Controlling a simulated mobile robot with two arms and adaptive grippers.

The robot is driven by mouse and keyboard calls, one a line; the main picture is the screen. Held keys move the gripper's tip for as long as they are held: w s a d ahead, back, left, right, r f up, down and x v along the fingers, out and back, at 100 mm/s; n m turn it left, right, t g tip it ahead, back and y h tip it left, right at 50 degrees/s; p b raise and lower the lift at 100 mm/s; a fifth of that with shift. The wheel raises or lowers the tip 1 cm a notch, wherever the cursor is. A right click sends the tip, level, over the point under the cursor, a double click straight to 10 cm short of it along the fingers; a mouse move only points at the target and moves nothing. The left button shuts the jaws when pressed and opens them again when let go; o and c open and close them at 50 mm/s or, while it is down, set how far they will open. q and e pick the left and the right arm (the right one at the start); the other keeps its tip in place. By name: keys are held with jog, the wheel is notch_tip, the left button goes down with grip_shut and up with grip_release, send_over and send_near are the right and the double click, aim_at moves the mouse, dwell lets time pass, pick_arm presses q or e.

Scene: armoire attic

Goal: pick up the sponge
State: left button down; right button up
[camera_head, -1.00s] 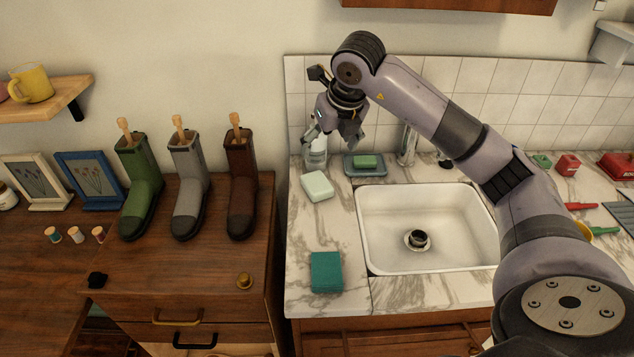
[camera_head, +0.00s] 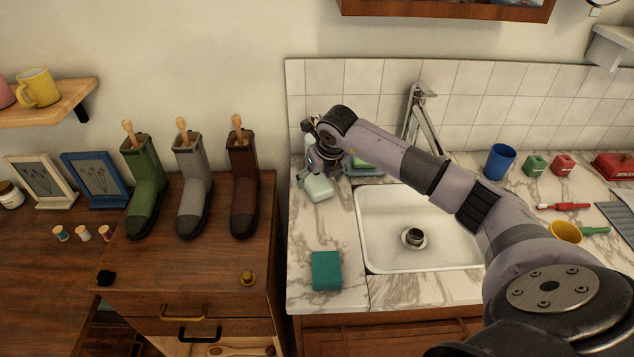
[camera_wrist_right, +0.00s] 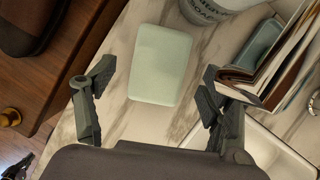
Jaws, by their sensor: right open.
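A pale mint rounded block (camera_head: 319,189) lies on the marble counter left of the sink. A teal block (camera_head: 326,271) lies nearer the counter's front edge. I cannot tell for certain which of them is the sponge. My right gripper (camera_head: 321,172) is low over the far end of the mint block. In the right wrist view the mint block (camera_wrist_right: 160,64) lies ahead between the spread fingers of the gripper (camera_wrist_right: 157,77), with gaps on both sides. The gripper is open and empty. The left gripper is not in view.
A white sink (camera_head: 385,252) with a tall faucet (camera_head: 412,112) is right of the blocks. A soap bottle (camera_wrist_right: 212,8) stands just beyond the mint block. A wooden cabinet with boots (camera_head: 190,190) stands left. A blue cup (camera_head: 500,161) is right. The counter between the blocks is clear.

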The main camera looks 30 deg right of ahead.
jog(key=shift+x, duration=1.05)
jog(key=shift+r, duration=0.1)
jog(key=c, duration=1)
jog(key=shift+c, duration=0.2)
